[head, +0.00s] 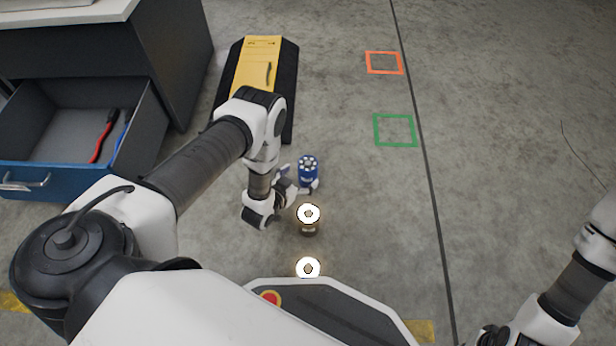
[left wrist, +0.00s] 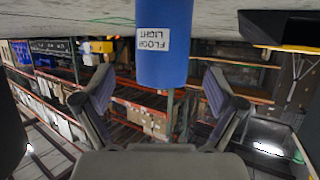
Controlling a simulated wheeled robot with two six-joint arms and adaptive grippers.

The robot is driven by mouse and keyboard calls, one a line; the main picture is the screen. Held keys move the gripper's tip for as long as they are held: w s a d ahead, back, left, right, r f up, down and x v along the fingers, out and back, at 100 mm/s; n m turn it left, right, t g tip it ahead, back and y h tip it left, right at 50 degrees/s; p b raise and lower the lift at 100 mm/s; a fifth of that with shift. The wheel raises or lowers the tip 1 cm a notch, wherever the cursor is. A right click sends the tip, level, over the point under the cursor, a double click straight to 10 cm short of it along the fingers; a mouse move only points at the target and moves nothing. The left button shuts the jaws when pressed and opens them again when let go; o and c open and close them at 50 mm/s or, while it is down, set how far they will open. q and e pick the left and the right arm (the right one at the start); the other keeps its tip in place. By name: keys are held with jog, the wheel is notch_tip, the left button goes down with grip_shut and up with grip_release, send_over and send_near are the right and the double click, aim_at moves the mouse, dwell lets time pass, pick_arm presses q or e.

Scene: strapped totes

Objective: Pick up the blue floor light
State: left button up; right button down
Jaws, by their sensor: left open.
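The blue floor light (head: 308,165) is a small blue cylinder with a ring of white dots on top, standing on the concrete floor. My left gripper (head: 298,182) is open, its fingers on either side of the light's near side. In the left wrist view the blue body (left wrist: 165,60), with an upside-down "FLOOR LIGHT" label, sits centrally between the spread fingers (left wrist: 160,88). I see a gap on each side and no grip.
Two glowing round lights (head: 308,214) (head: 308,268) stand nearer to me. An open blue drawer (head: 60,170) holds red and blue items. Orange (head: 384,62) and green (head: 395,130) floor squares are empty; floor at right is clear.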

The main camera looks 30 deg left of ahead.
aim_at(308, 169)
pick_arm(q)
jog(key=b+x, duration=0.1)
jog(key=x, duration=0.1)
jog(key=b+x, duration=0.2)
jog(key=shift+w+a+f, duration=0.1)
jog(key=shift+w+f, duration=0.1)
jog(key=shift+f, duration=0.2)
jog(key=shift+w+b, duration=0.3)
jog(key=shift+b, duration=0.05)
jog(key=shift+r, duration=0.15)
grip_shut()
jog(key=shift+r, duration=0.1)
